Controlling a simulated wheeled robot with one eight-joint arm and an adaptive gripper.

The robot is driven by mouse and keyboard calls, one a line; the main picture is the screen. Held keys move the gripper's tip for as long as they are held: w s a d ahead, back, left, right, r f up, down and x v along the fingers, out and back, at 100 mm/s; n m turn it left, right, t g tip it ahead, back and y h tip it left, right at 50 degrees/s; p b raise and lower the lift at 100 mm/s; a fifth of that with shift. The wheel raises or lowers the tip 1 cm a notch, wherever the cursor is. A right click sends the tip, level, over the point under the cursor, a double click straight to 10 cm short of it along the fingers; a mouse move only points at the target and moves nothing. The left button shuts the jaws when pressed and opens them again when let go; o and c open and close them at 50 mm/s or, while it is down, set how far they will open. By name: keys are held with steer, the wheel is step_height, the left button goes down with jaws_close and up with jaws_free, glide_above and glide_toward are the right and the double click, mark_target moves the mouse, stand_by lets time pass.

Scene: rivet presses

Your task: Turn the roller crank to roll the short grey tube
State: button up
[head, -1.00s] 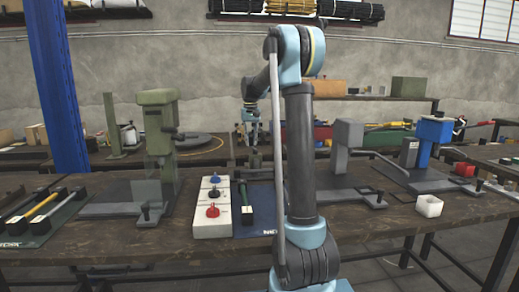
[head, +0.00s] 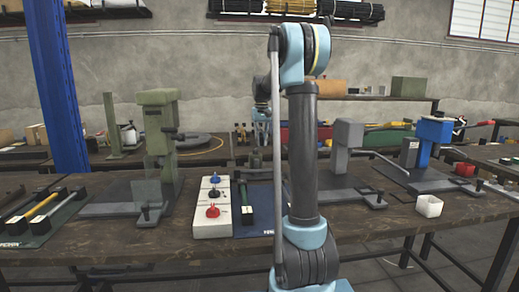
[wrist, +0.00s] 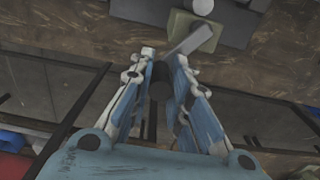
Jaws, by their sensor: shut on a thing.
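In the wrist view, my gripper (wrist: 164,56) is closed around a dark cylindrical crank handle (wrist: 160,82). A flat grey crank arm (wrist: 188,42) runs from the handle up to the right, to an olive-green block with a pale round end (wrist: 203,7). In the head view, my gripper and wrist are mostly hidden behind my own arm, at the far table. The crank and roller cannot be made out there. I cannot make out the short grey tube in the roller in either view.
On the near table stand a green press (head: 158,130), a white box with coloured knobs (head: 212,207), a grey press (head: 347,160) and a blue press (head: 432,140). A blue post (head: 58,90) rises at the left.

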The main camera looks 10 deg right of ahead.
steer(key=shift+s+d, duration=0.4)
steer(key=shift+d, duration=0.2)
steer(key=shift+s+d, duration=0.4)
steer(key=shift+s, duration=0.3)
steer(key=shift+s+d, duration=0.35)
steer(key=shift+s, duration=0.3)
steer(key=o, duration=1.8)
step_height(320, 180, up, 7)
steer(key=shift+s, duration=0.1)
